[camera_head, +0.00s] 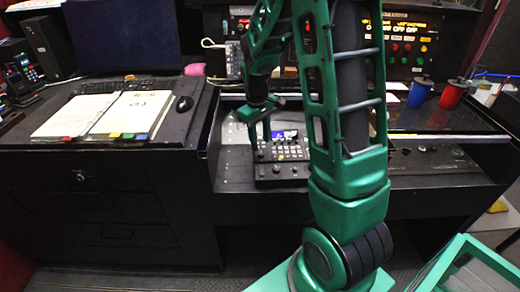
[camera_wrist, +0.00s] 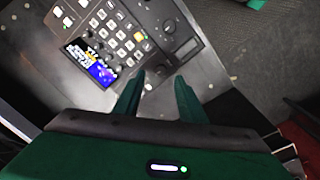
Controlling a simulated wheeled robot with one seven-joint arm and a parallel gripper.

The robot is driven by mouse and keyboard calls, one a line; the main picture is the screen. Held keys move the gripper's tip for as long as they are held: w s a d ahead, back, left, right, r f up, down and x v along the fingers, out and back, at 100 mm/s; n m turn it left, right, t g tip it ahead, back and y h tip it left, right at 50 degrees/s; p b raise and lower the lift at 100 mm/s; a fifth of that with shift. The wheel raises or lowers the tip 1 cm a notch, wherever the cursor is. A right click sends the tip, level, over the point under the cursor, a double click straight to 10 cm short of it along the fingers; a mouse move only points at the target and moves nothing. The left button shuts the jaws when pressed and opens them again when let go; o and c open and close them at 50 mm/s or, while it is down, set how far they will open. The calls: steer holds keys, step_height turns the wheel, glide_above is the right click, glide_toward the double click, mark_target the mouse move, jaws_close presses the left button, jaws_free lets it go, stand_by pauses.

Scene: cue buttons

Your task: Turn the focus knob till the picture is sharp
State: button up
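A black control panel (camera_head: 283,170) with a small lit screen (camera_head: 284,135) stands on the desk's middle section. In the wrist view the screen (camera_wrist: 90,65) is blue with white and yellow marks, too small to judge for sharpness. A dark round knob (camera_wrist: 158,70) on the panel lies between and just beyond my fingertips. I cannot tell which one is the focus knob. My gripper (camera_wrist: 159,80) is open and empty, pointing down at the panel; it also shows in the head view (camera_head: 260,135).
Rows of pale keys (camera_wrist: 122,32) lie beside the screen. An open binder (camera_head: 128,112), a mouse (camera_head: 184,104) and a keyboard (camera_head: 115,87) are on the left desk. A blue cup (camera_head: 419,93) and a red cup (camera_head: 453,95) stand at the right.

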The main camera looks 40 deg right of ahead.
mark_target(261, 154)
steer(key=shift+d+f, duration=0.1)
steer(key=shift+f, duration=2.5)
steer(key=shift+c, duration=0.6)
jaws_close()
